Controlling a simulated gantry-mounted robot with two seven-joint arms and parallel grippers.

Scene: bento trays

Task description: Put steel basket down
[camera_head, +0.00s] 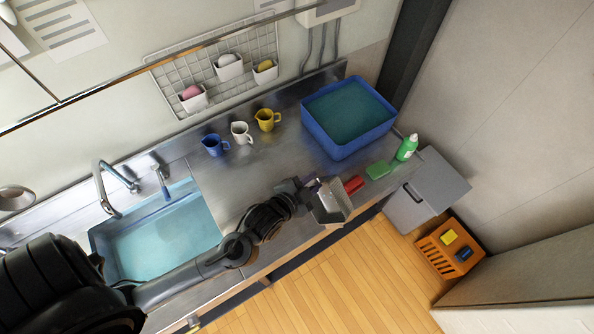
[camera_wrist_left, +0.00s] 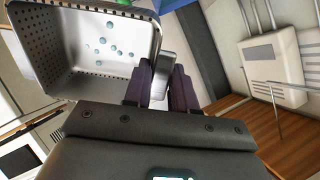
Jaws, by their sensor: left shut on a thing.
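The steel basket (camera_head: 331,204) is a small silver rectangular container near the front edge of the steel counter (camera_head: 245,170). In the left wrist view the basket (camera_wrist_left: 62,72) shows perforated walls and several blue-green drops on its inside. My left gripper (camera_head: 312,186) is at the basket's side, and in the left wrist view its dark fingers (camera_wrist_left: 163,80) are closed on a metal tab at the basket's edge. I cannot tell whether the basket touches the counter. My right gripper is not in view.
A sink with water (camera_head: 160,240) is at the left. A blue water-filled tub (camera_head: 340,151) stands behind the basket. Blue, white and yellow cups stand at the back.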

